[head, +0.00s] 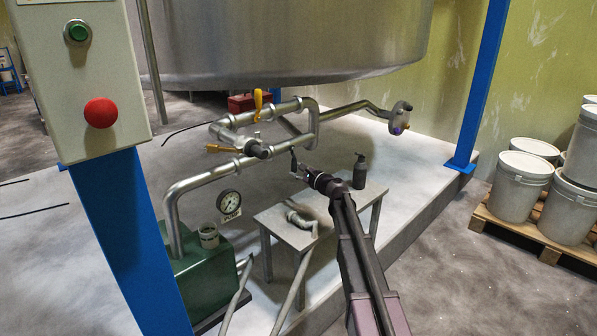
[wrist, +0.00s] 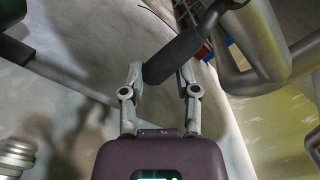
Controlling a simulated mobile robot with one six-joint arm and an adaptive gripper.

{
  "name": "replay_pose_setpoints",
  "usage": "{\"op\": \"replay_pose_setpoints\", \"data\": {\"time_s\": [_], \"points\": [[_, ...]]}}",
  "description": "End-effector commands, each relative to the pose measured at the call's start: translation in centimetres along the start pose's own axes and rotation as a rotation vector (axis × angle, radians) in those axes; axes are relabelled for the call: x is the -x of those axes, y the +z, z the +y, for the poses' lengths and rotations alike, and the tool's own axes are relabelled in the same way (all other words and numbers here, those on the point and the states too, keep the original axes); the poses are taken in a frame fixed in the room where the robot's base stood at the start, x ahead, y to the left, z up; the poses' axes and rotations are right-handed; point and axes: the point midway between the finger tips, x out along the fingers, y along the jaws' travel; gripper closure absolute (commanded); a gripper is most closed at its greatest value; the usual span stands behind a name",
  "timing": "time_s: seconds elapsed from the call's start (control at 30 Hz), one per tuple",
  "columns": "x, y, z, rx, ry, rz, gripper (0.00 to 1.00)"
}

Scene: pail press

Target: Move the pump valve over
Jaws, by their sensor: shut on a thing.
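My gripper (head: 297,171) is beside the pipework, above the far left edge of the small metal table. In the wrist view my gripper (wrist: 164,76) is shut on a dark cylindrical handle (wrist: 188,44), which slants up to the right. The handle (head: 293,156) looks small and dark in the head view; what its far end joins is unclear. On the pipes to the left are a yellow valve lever lying sideways (head: 221,149) and another yellow lever standing upright (head: 257,104). A stubby grey-black fitting (head: 258,151) sits near the sideways lever.
The small metal table (head: 278,228) holds a pipe elbow (head: 300,218) and a dark bottle (head: 360,171), close to my arm. A round gauge (head: 229,203) and green pump housing (head: 207,275) stand left. A steel tank (head: 290,40) hangs above. White pails (head: 521,185) stand right.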

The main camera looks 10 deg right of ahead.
Motion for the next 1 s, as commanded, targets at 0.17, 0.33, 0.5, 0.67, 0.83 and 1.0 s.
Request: {"op": "replay_pose_setpoints", "data": {"time_s": [0.17,0.33,0.5,0.67,0.83,1.0], "points": [[0.0,0.1,0.1,0.004,0.011,-0.007,0.86],[-0.1,-0.5,-0.7,0.003,0.008,-0.005,0.88],[-0.1,-1.0,-1.4,0.001,0.006,-0.005,0.91],[0.0,-1.2,-1.7,0.0,0.004,-0.005,0.92],[0.1,-1.3,-1.8,0.0,0.004,-0.004,0.93],[0.1,-1.3,-1.9,0.0,0.003,-0.004,0.93]]}}
